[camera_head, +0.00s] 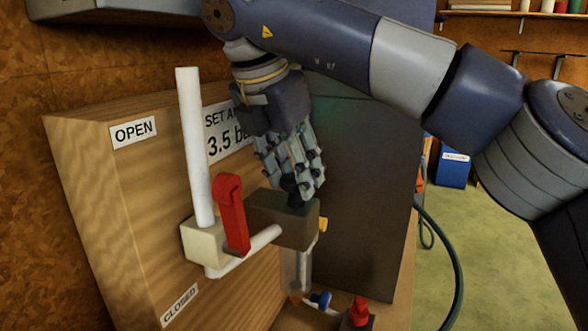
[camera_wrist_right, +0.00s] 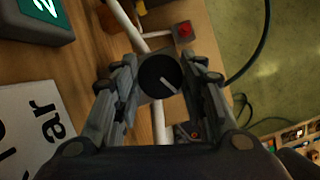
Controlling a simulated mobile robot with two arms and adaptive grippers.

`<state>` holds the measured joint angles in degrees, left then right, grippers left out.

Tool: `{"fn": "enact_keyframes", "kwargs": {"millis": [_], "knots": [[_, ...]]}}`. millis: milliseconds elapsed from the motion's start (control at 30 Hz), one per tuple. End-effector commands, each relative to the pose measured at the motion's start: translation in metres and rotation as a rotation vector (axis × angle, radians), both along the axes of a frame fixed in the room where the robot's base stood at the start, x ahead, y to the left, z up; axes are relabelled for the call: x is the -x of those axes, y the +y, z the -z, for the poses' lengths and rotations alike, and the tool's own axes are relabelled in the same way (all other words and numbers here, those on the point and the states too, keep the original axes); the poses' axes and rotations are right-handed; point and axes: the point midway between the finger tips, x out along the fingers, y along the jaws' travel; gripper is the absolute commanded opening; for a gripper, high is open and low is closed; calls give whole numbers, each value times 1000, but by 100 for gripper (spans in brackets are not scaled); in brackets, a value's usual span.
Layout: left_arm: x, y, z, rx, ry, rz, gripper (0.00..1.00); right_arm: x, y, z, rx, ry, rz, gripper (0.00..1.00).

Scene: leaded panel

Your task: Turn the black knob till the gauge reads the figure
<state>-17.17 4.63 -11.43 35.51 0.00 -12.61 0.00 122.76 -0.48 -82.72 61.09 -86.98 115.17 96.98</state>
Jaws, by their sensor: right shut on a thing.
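The black knob (camera_wrist_right: 160,75) has a pale pointer line and sits on top of a dark block (camera_head: 282,218) on the wooden panel (camera_head: 90,190). My right gripper (camera_head: 300,187) points down at it, its fingers on either side of the knob and shut on it. In the head view the fingers hide most of the knob. A sign (camera_head: 222,138) reads "SET A…" and "3.5 b…", its right part hidden by my gripper. A green display (camera_wrist_right: 45,8) with a white digit, perhaps a 2, is cut off in the wrist view; its full reading is hidden. My left gripper is out of view.
A red lever (camera_head: 232,215) stands upright by white pipes (camera_head: 195,150), left of the block, between OPEN (camera_head: 133,132) and CLOSED (camera_head: 180,303) labels. A clear bowl (camera_head: 296,270), blue knob (camera_head: 320,299) and red knob (camera_head: 359,311) sit below. A green hose (camera_head: 455,270) hangs right.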

Motion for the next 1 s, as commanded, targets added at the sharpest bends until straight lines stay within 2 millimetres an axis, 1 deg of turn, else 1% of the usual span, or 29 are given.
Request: {"fn": "enact_keyframes", "kwargs": {"millis": [333, 367, 400, 433, 467, 800, 867, 1000], "knots": [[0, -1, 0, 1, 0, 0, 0, 0, 0, -1, -2, -3, 3, 15], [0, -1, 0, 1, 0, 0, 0, 0, 0, -1, -2, -3, 3, 41], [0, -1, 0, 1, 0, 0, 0, 0, 0, -1, -2, -3, 2, 50], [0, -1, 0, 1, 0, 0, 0, 0, 0, -1, -2, -3, 2, 57], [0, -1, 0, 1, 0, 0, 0, 0, 0, -1, -1, -2, 2, 59], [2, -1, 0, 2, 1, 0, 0, 0, 0, -2, 0, -1, 2, 59], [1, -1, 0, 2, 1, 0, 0, 1, 1, -5, 1, -2, 2, 59], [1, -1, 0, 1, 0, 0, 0, 7, 6, -23, -1, -5, 4, 59]]}}
